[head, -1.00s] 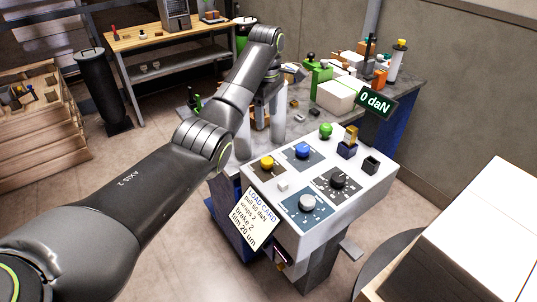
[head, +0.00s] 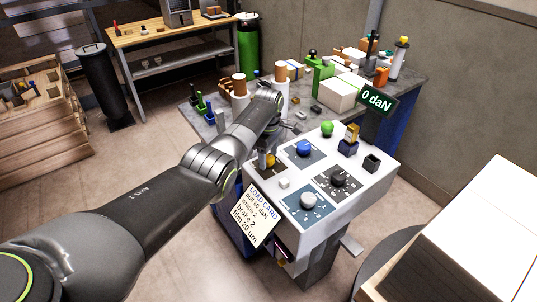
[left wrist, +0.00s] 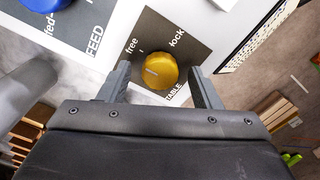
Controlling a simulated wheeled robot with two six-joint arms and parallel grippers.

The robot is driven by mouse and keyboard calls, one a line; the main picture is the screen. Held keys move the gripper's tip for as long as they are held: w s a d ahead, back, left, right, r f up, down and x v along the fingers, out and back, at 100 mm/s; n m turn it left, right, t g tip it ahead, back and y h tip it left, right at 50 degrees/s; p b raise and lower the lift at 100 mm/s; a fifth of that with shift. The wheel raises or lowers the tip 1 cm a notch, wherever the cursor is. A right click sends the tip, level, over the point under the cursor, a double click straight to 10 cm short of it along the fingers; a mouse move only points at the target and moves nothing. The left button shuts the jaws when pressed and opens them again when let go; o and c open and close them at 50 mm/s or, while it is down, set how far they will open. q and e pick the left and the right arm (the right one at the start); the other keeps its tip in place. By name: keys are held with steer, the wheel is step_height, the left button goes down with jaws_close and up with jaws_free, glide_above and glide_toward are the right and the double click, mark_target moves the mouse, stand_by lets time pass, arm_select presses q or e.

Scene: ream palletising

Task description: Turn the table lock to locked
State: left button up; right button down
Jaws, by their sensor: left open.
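The table lock is a round yellow knob (left wrist: 157,71) on a dark plate (left wrist: 180,50) marked "free", "lock" and "TABLE" in the left wrist view. The pale line on the knob points to the picture's left, nearer "free" than "lock". My left gripper (left wrist: 160,88) is open, with one finger on each side of the knob; I cannot tell whether they touch it. In the head view the knob (head: 270,161) is partly hidden behind my left gripper (head: 262,152). My right gripper is not in view.
The white control panel (head: 300,228) also carries a blue knob (head: 304,147), a black knob (head: 338,180) and a light-grey knob (head: 308,201). A load card (head: 258,215) hangs at its front edge. A green button (head: 327,128) stands at its back. A display (head: 375,99) reads 0 daN.

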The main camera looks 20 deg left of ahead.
arm_select(q)
steer(key=shift+c, duration=0.4)
steer(key=c, duration=0.9)
steer(key=shift+m, duration=0.3)
steer(key=m+p, duration=0.1)
steer(key=m, duration=0.2)
steer(key=shift+r+m, duration=0.1)
steer(key=shift+m, duration=0.2)
steer(key=m+p, duration=0.1)
steer(key=m, duration=0.3)
steer(key=shift+m, duration=0.3)
steer(key=m, duration=0.9)
steer(key=shift+p, duration=0.3)
